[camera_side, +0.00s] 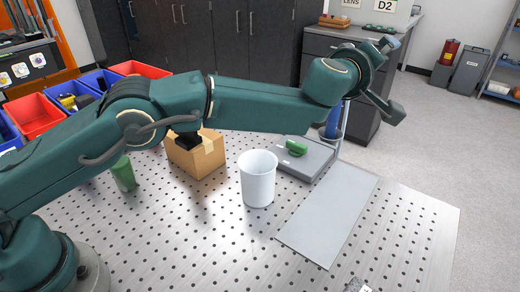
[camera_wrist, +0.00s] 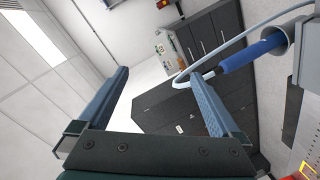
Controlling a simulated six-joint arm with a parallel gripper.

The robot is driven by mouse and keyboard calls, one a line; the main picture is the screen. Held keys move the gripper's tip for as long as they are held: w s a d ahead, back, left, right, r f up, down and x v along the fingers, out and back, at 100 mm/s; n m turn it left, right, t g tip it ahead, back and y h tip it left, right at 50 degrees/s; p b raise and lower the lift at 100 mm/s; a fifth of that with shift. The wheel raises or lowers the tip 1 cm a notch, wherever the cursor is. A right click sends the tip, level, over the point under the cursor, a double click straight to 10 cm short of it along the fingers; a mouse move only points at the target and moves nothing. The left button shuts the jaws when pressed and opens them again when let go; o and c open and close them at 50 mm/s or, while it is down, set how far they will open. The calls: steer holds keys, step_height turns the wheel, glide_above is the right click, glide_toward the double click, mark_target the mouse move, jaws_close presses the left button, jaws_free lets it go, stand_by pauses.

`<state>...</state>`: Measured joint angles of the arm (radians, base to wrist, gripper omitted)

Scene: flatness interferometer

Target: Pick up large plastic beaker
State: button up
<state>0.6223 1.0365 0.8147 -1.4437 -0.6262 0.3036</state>
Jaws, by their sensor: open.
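The large plastic beaker (camera_side: 258,182) is white and stands upright on the perforated metal table, near its middle in the side view. My gripper (camera_side: 394,76) is raised well above the table, to the right of the beaker and apart from it. In the wrist view my gripper (camera_wrist: 158,68) shows two spread fingers with nothing between them. That view looks toward the ceiling, wall and dark cabinets, and the beaker is not seen in it.
A cardboard box (camera_side: 196,158) and green cup (camera_side: 123,176) stand left of the beaker. A grey device (camera_side: 314,161) carrying a green object (camera_side: 296,148) sits behind right. A blue-handled tool (camera_side: 333,122) stands in a holder. A flat grey plate (camera_side: 330,215) lies right. Front table area is mostly clear.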

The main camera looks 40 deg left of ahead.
steer(key=s+a+f+g+y, duration=0.2)
steer(key=s+f+g+y, duration=0.2)
steer(key=s+f+y, duration=0.45)
steer(key=g+y, duration=0.4)
glide_toward(253, 159)
steer(key=x, duration=0.4)
steer(key=shift+r, duration=0.2)
steer(key=shift+f+x, duration=0.15)
steer(key=shift+x, duration=1.3)
steer(key=shift+f+x, duration=0.1)
steer(key=shift+x, duration=1.4)
steer(key=shift+d, duration=0.1)
steer(key=c, duration=1)
